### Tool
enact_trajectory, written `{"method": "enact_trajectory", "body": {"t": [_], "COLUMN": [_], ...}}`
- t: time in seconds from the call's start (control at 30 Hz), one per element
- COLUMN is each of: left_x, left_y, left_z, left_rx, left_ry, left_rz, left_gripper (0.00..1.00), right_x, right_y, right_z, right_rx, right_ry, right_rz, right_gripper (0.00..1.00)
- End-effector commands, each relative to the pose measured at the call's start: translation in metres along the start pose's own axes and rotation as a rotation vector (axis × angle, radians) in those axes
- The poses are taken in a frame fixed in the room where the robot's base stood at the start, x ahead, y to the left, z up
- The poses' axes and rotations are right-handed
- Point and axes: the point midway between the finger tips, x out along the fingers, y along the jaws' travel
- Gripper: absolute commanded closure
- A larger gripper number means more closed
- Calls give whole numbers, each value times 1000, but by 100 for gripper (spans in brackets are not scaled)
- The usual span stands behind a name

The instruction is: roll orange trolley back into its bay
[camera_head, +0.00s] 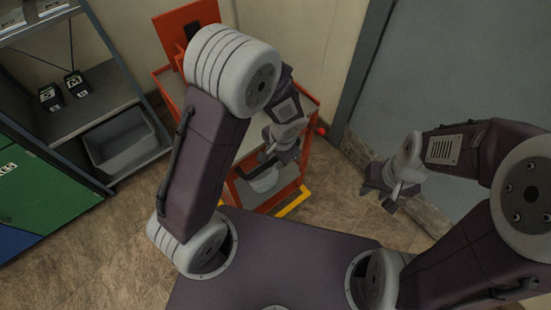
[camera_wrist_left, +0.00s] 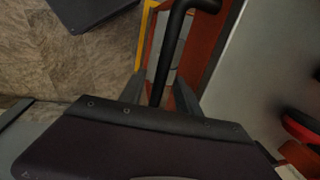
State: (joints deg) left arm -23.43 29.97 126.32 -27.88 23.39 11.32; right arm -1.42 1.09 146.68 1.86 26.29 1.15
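The orange trolley (camera_head: 166,92) stands by the back wall in the head view, with an upright orange back panel and grey shelves. My left arm hides much of its middle. A yellow floor marking (camera_head: 294,203) shows at its front right edge. My left gripper (camera_head: 272,155) is over the trolley's front side. In the left wrist view, a black bar handle (camera_wrist_left: 158,75) passes between the two fingers of my left gripper (camera_wrist_left: 160,94); the fingers look apart, with gaps beside the bar. My right gripper (camera_head: 378,196) is open and empty, right of the trolley.
A grey shelf rack (camera_head: 95,100) with a grey bin (camera_head: 122,140) and small black boxes stands at the left. A grey door-like panel (camera_head: 450,70) is at the right. Brown floor is bare left of my base.

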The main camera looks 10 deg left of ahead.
Motion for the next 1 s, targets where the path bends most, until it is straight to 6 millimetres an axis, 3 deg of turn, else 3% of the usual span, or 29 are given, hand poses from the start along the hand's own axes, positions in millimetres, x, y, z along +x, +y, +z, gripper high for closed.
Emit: {"method": "enact_trajectory", "body": {"t": [0.27,0.43,1.0], "left_x": [4,4,4], "left_y": [0,0,0], "left_z": [0,0,0], "left_rx": [0,0,0], "left_ry": [0,0,0], "left_rz": [0,0,0], "left_gripper": [60,100,100], "right_x": [1,1,1], "right_y": [0,0,0], "right_z": [0,0,0], "right_rx": [0,0,0], "right_ry": [0,0,0], "right_rz": [0,0,0], "right_gripper": [64,64,64]}}
